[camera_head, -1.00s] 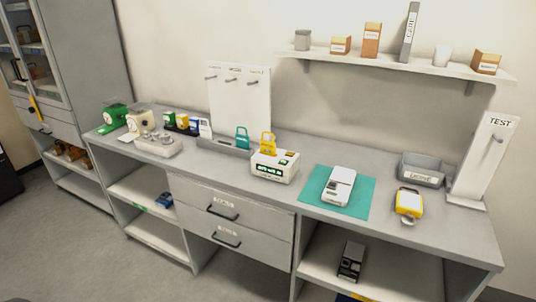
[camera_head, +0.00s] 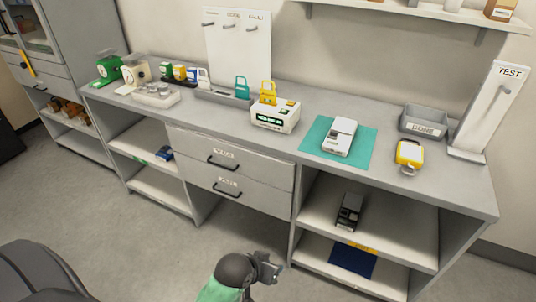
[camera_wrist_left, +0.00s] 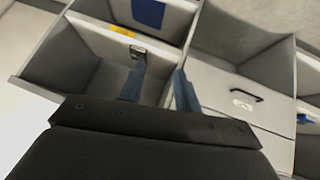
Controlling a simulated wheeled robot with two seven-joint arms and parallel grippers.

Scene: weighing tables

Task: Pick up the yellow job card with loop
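A yellow card with a loop on top (camera_head: 268,94) stands upright at the white box with the green display (camera_head: 275,118), near the middle of the counter. A similar teal card (camera_head: 242,87) stands just left of it in a grey tray. My left gripper (camera_head: 268,268) is low in front of the cabinet, well below and apart from the yellow card. In the left wrist view its two fingers (camera_wrist_left: 160,82) are spread with nothing between them. The yellow card does not show in that view. My right gripper is not in view.
A grey counter (camera_head: 385,193) carries a white device on a teal mat (camera_head: 313,148), a yellow-framed white item (camera_head: 409,154), a grey bin (camera_head: 424,121) and a TEST board (camera_head: 490,110). Drawers (camera_head: 226,172) and open shelves lie below. The floor in front is clear.

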